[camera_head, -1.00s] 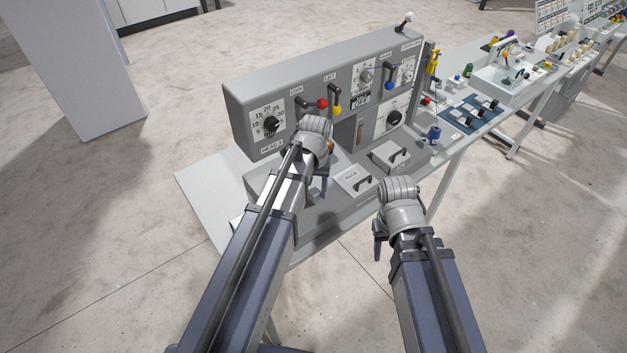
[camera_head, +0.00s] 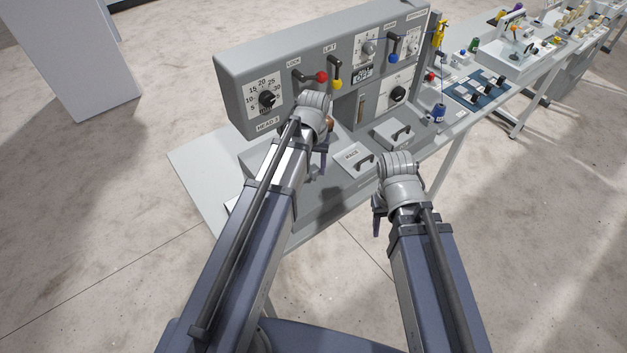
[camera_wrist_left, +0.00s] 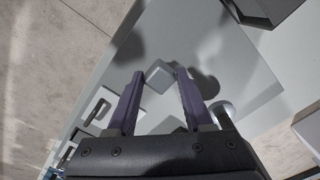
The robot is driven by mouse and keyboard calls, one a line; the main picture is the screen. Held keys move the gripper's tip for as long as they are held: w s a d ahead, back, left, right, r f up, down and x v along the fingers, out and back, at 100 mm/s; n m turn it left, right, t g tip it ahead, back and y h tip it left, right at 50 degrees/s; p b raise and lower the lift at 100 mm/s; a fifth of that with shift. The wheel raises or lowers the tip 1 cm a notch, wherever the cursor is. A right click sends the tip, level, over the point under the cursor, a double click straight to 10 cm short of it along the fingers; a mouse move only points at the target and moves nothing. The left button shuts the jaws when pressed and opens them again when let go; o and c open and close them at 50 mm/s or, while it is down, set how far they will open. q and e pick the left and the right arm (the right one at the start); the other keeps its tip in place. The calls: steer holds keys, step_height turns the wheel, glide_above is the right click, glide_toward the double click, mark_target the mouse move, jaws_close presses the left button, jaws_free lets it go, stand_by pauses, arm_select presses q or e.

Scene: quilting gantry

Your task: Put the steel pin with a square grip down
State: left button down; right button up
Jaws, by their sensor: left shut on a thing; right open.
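The steel pin's square grip (camera_wrist_left: 158,76) shows as a small grey block between the fingers of my left gripper (camera_wrist_left: 159,71) in the left wrist view. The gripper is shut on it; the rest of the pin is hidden. In the head view my left gripper (camera_head: 319,165) is over the left part of the grey bench (camera_head: 200,175), in front of the panel, and the pin cannot be made out there. My right gripper (camera_head: 377,218) is open and empty, in front of the bench's front edge.
A grey control panel (camera_head: 240,75) with a dial, red-knobbed lever (camera_head: 321,76) and yellow-knobbed lever (camera_head: 338,84) stands behind the left gripper. Two handled lids (camera_head: 392,133) lie to its right. The bench's left end is bare.

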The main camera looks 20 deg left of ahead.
mark_target(313, 174)
arm_select(q)
steer(key=shift+f+b, duration=1.8)
steer(key=shift+f, duration=0.05)
steer(key=shift+f, duration=0.2)
steer(key=shift+c, duration=1.5)
jaws_free()
steer(key=shift+r, duration=0.15)
step_height(313, 174, up, 12)
steer(key=p, duration=1.2)
steer(key=shift+r, duration=0.15)
steer(key=s+d+m+y, duration=0.1)
steer(key=s+d+m, duration=0.4)
steer(key=s+d, duration=0.5)
steer(key=s, duration=0.4)
steer(key=shift+s+d, duration=0.25)
